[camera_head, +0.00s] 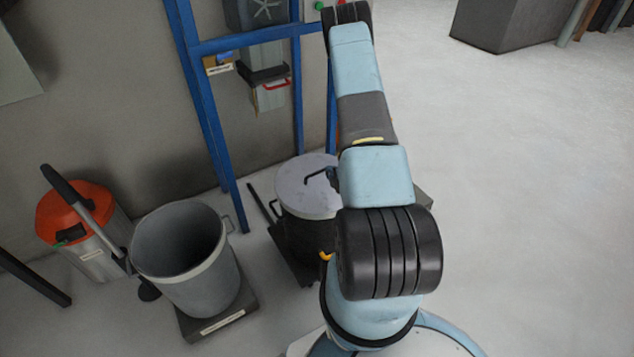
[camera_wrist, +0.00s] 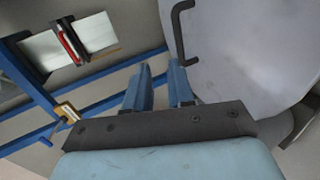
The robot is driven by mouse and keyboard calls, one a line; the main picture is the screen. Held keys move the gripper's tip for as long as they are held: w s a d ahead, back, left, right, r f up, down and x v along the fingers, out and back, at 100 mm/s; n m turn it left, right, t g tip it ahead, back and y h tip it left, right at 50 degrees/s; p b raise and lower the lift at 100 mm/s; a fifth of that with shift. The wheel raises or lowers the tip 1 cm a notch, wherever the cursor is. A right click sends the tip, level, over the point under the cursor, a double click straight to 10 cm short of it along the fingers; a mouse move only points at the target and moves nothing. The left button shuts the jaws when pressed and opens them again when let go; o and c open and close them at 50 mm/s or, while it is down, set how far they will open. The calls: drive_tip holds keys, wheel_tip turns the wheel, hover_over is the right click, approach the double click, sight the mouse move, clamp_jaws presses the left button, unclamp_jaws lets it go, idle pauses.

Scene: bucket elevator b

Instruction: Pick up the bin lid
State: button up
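The bin lid (camera_head: 300,190) is a pale grey disc with a black bar handle (camera_head: 320,175), lying on top of a dark bin (camera_head: 303,238). My arm covers part of its right side. In the wrist view, the lid (camera_wrist: 250,60) fills the upper right, and its handle (camera_wrist: 181,32) stands above my fingers. My gripper (camera_wrist: 159,72) has two blue fingers with an empty gap between them. The fingertips point just below and left of the handle and appear apart from it. In the head view my gripper is hidden behind my arm.
An open grey bin (camera_head: 205,283) stands left of the lidded bin. An orange-lidded bin (camera_head: 90,250) with a grey lever is farther left. A blue frame (camera_head: 205,110) rises behind, by the wall. The floor (camera_head: 530,200) on the right is clear.

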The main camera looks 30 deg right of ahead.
sight(317, 172)
drive_tip(key=shift+n+t, duration=0.3)
drive_tip(key=s+f, duration=0.2)
drive_tip(key=f, duration=0.1)
drive_tip(key=shift+s+a, duration=0.2)
drive_tip(key=shift+s, duration=0.2)
drive_tip(key=x, duration=1.3)
drive_tip(key=shift+w+a+f, duration=0.1)
drive_tip(key=shift+w+f, duration=0.15)
clamp_jaws()
